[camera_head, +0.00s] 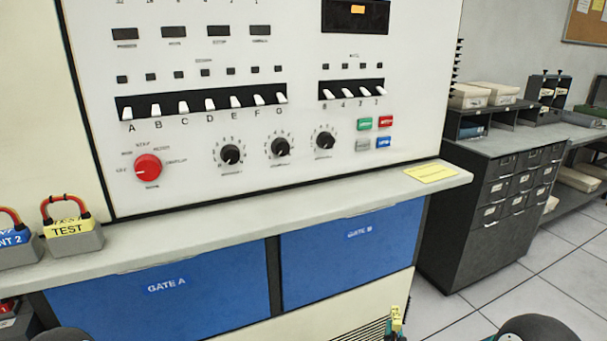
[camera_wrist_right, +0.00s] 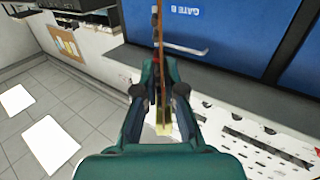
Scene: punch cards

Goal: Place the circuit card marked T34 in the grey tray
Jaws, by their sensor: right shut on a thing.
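My right gripper (camera_head: 396,332) is at the bottom edge of the head view, in front of the blue gate panels. It is shut on a thin card (camera_head: 397,314) with a yellowish end. In the right wrist view, the card (camera_wrist_right: 159,45) stands edge-on between the two fingers of my right gripper (camera_wrist_right: 159,92). It shows brown and yellowish edges, and no marking can be read, so I cannot tell if it is T34. I cannot make out a grey tray for certain in either view. My left gripper is not in view.
The white console (camera_head: 290,100) has a grey ledge (camera_head: 330,215) above blue gates A (camera_head: 165,290) and B (camera_head: 350,250). Grey holders with a TEST tag (camera_head: 70,228) and another tag stand at left. A dark drawer cabinet (camera_head: 490,210) stands at right, with open floor before it.

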